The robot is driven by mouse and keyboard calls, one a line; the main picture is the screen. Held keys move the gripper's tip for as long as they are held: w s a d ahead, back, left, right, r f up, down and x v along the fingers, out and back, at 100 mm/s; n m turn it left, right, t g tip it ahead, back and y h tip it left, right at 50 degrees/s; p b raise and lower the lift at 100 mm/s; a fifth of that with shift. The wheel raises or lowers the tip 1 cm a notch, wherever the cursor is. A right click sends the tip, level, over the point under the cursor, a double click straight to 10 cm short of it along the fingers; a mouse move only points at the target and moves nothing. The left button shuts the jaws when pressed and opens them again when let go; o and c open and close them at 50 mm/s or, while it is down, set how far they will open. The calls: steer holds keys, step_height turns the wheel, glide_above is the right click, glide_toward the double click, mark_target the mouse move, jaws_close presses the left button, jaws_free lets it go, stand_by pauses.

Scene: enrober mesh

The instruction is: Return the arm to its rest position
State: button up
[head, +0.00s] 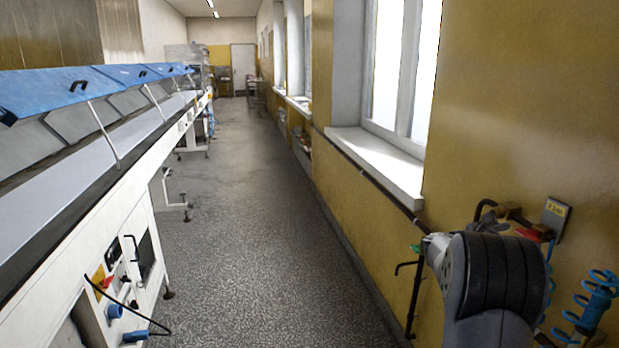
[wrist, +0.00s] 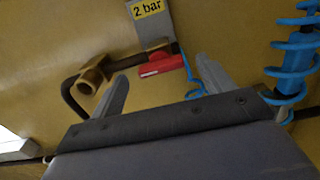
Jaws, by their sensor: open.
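My gripper (wrist: 162,70) shows in the wrist view with its two grey fingers spread apart and nothing held between them. A red valve lever (wrist: 162,66) on a pipe by the wall appears between the fingertips; I cannot tell how far it is from them. In the head view my arm (head: 490,275) is at the lower right, close to the yellow wall, and its dark link hides the gripper. Part of the red lever (head: 528,235) shows just behind the arm.
A brass pipe fitting (wrist: 90,80), a "2 bar" label (wrist: 147,9) and a coiled blue hose (wrist: 295,60) are near the gripper. A window sill (head: 380,165) juts out left of the arm. A long machine (head: 90,240) lines the left; the floor aisle (head: 240,220) between is clear.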

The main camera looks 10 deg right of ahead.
mark_target(527, 234)
steer(key=d, duration=0.4)
steer(key=shift+w+d, duration=0.1)
steer(key=shift+w, duration=0.05)
steer(key=shift+r+p, duration=0.1)
steer(key=shift+p, duration=0.25)
steer(key=shift+n, duration=0.3)
